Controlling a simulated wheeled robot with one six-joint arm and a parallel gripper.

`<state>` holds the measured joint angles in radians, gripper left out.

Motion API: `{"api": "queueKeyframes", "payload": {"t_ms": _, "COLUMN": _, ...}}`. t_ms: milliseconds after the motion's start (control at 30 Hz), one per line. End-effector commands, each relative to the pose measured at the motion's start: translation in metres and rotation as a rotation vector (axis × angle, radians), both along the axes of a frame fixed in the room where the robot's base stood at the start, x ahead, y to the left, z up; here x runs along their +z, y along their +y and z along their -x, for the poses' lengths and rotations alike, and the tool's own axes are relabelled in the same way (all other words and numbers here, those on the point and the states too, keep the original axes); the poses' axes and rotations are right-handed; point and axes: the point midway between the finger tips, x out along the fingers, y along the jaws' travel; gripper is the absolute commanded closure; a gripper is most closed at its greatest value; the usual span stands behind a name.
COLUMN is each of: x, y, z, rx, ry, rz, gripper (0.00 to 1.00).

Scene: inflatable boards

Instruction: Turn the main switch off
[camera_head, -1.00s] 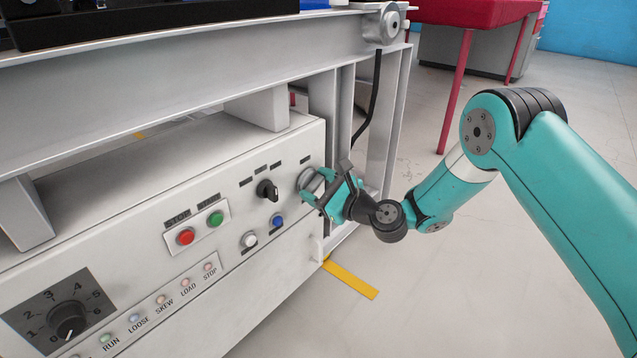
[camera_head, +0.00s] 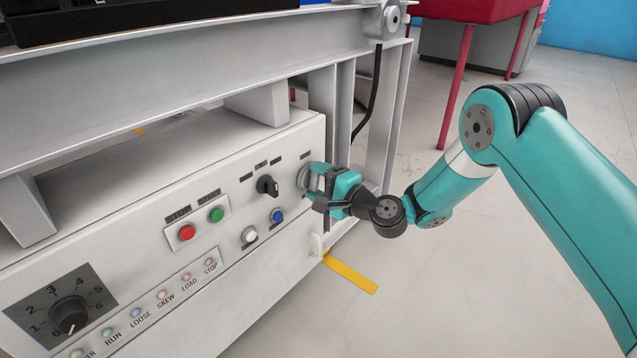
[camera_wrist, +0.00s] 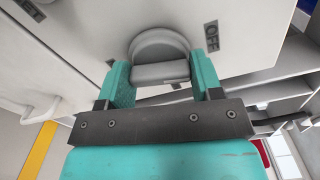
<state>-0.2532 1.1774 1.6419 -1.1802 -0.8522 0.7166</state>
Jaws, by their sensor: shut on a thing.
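The main switch is a round grey rotary knob with a raised grip bar. In the wrist view the main switch (camera_wrist: 160,60) sits between the two teal fingers of my gripper (camera_wrist: 162,78), which is shut on its grip bar. An OFF label (camera_wrist: 211,36) is to the right of the knob in that view, and another label, partly readable, is at the upper left. In the head view the main switch (camera_head: 303,179) is at the right end of the white control panel (camera_head: 130,240), partly hidden by my gripper (camera_head: 313,181).
Left of the switch are a black selector knob (camera_head: 267,186), a green button (camera_head: 216,214), a red button (camera_head: 187,232), a white button (camera_head: 249,235) and a blue button (camera_head: 277,216). A metal frame beam (camera_head: 180,75) runs above the panel. Open floor lies at the right.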

Motion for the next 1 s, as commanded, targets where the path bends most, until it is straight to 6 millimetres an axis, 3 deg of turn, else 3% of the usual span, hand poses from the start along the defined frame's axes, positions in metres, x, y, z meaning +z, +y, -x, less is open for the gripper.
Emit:
{"api": "queueKeyframes", "payload": {"t_ms": 400, "x": -0.0029, "y": 0.0008, "z": 0.0024, "rx": 0.005, "ry": -0.151, "rz": 0.125, "gripper": 0.64}}
{"api": "queueKeyframes", "payload": {"t_ms": 967, "x": -0.0028, "y": 0.0010, "z": 0.0024, "rx": 0.006, "ry": -0.177, "rz": 0.146, "gripper": 0.64}}
{"api": "queueKeyframes", "payload": {"t_ms": 1000, "x": -0.0028, "y": 0.0011, "z": 0.0024, "rx": 0.006, "ry": -0.177, "rz": 0.146, "gripper": 0.38}}
